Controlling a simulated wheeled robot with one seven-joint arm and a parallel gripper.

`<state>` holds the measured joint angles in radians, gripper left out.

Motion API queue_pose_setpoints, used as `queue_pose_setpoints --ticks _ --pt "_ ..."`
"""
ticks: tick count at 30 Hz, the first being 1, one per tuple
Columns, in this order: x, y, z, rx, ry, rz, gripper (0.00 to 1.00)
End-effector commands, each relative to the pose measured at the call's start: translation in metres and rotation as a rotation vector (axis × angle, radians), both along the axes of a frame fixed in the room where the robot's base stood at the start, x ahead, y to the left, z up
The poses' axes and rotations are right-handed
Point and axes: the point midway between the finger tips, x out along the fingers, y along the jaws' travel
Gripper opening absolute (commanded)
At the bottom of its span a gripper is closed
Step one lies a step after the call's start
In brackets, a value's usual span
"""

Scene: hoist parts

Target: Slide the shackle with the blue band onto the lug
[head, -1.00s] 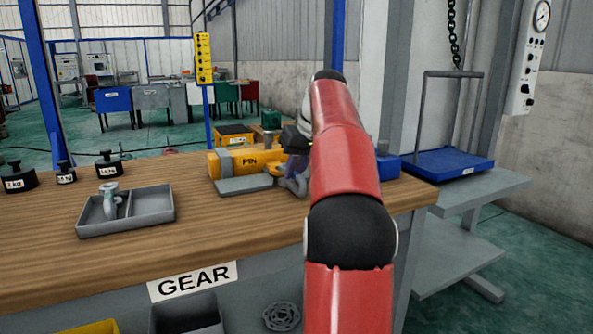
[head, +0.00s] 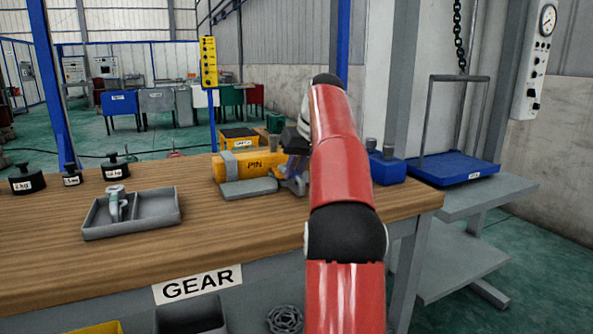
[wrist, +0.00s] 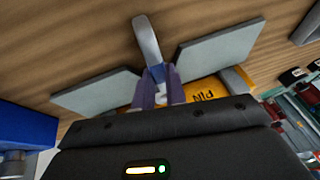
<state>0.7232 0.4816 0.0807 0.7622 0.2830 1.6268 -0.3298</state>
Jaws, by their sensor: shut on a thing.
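My gripper (wrist: 157,88) is shut on a grey shackle (wrist: 147,38). A blue band (wrist: 157,73) shows on the shackle between the fingers, and its curved end points away from the gripper. The held shackle also shows in the head view (head: 294,184), partly hidden by my arm. It is beside the right end of a yellow body marked PIN (head: 256,164), which also shows in the wrist view (wrist: 205,93). The lug is mostly hidden at that end; I cannot tell whether the shackle is around it or only beside it.
A grey plate (head: 248,189) lies in front of the yellow body. A divided grey tray (head: 155,207) holds another shackle (head: 116,203). Black weights (head: 116,168) stand at the back left. A blue block (head: 387,168) is right of my arm. The front left bench top is clear.

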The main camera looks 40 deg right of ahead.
Motion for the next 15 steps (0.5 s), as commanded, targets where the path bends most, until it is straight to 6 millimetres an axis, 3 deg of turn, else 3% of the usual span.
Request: queue_pose_setpoints --ticks 15 --pt "0.016 -0.004 0.001 -0.001 -0.001 0.001 0.00"
